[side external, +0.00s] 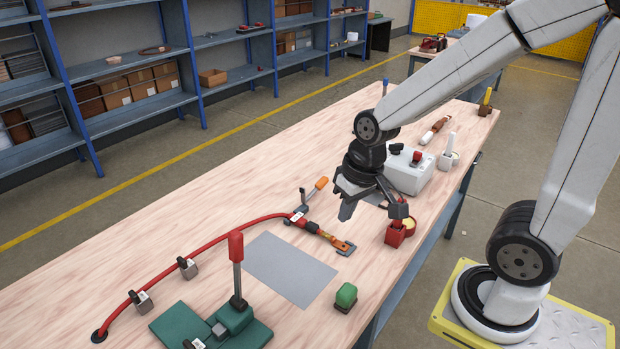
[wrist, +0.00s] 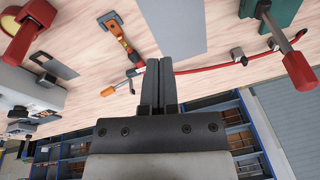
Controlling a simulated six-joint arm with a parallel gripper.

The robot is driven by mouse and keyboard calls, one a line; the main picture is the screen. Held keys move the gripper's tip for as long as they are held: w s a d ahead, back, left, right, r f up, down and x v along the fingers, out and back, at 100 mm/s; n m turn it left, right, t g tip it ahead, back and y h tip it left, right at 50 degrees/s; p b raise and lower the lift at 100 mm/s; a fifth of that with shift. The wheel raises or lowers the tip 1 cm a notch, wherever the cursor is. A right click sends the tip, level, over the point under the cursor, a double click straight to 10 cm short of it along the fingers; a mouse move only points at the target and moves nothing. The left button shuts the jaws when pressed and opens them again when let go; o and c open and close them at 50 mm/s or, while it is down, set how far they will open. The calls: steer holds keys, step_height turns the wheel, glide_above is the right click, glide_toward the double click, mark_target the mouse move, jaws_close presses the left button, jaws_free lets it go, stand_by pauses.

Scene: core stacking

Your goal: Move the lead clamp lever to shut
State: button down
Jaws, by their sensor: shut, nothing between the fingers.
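The lead clamp lever has an orange handle (side external: 321,183), and it sticks up at a slant from a small grey clamp (side external: 303,196) on the red lead (side external: 250,222). The orange handle also shows in the wrist view (wrist: 108,91), left of my fingertips. The lead ends in an orange and metal lug (side external: 343,246) lying on the table. My gripper (side external: 347,212) is shut and empty, above the table to the right of the lever in the side view. Its fingers (wrist: 158,65) look apart from the handle; the exact gap is unclear.
A red-handled lever (side external: 236,248) stands upright on a green base (side external: 240,320). Small grey clips (side external: 187,267) hold the lead. A grey sheet (side external: 290,268), a green block (side external: 346,296), a red holder (side external: 394,236) and a white box (side external: 410,174) are nearby. The table's left side is clear.

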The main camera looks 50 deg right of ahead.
steer(key=w+d+m+t+y, duration=0.55)
steer(key=w+d+m, duration=0.3)
steer(key=m, duration=1.05)
steer(key=w+d+m+t+h, duration=0.2)
steer(key=d+m+t+h, duration=0.55)
steer(key=d+m, duration=0.75)
steer(key=f, duration=0.4)
steer(key=d+f+n, duration=0.1)
steer(key=f, duration=0.4)
steer(key=d+f+n+g, duration=0.1)
steer(key=f, duration=0.3)
steer(key=shift+w+f, duration=0.1)
steer(key=shift+f, duration=0.8)
steer(key=shift+w, duration=0.15)
